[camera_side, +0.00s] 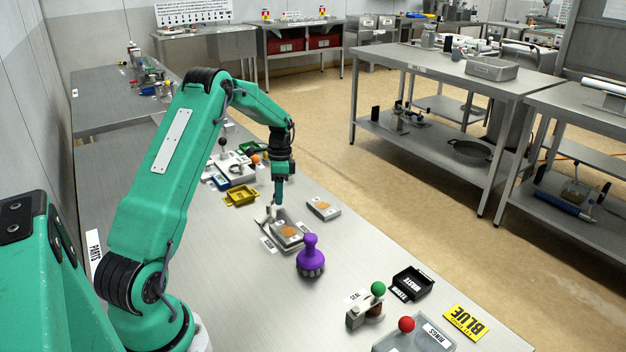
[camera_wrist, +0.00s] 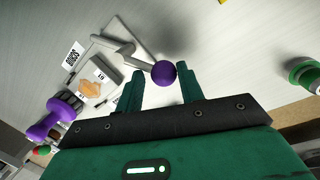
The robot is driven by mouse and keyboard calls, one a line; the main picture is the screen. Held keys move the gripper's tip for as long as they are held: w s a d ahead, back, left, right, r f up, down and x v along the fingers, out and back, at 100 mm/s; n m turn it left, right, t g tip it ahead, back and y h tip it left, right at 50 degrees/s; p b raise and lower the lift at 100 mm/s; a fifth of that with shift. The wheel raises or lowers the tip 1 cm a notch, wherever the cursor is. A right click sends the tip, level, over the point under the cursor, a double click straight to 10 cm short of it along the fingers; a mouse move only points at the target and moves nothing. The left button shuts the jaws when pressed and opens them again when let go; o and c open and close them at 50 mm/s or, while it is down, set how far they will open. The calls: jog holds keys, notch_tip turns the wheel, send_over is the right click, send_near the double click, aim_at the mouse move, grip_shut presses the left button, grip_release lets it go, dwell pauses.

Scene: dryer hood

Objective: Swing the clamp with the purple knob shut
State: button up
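The purple knob (camera_wrist: 164,73) is a small ball on the end of a grey clamp arm (camera_wrist: 137,63). In the wrist view the arm stands out beside a grey block (camera_wrist: 107,68) with a brown patch, not across the patch. My gripper (camera_wrist: 162,88) is open, one finger on each side of the knob, with a visible gap on the left and a narrow one on the right. I cannot tell whether the right finger touches. In the side view my gripper (camera_side: 278,205) points down at the clamp's block (camera_side: 288,240); the knob is hidden there.
A purple-handled brush (camera_side: 310,255) stands just in front of the clamp. A similar patched plate (camera_side: 323,208) lies to the right, and a yellow tray (camera_side: 241,196) to the left. Green-knobbed (camera_side: 378,289) and red-knobbed (camera_side: 406,325) fixtures stand nearer the camera.

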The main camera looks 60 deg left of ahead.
jog(key=o, duration=0.4)
jog(key=shift+s+a, duration=0.2)
jog(key=shift+s, duration=0.05)
jog(key=shift+c, duration=0.2)
jog(key=shift+w, duration=0.1)
jog(key=shift+w+a+r, duration=0.1)
jog(key=shift+w+r, duration=0.05)
jog(key=shift+r, duration=1.15)
jog(key=shift+w+a+r, duration=0.15)
jog(key=shift+w+r, duration=0.05)
jog(key=shift+r, duration=1.1)
jog(key=shift+w+a+r, duration=0.1)
jog(key=shift+w+r, duration=0.05)
jog(key=shift+r, duration=1.15)
jog(key=shift+c, duration=0.7)
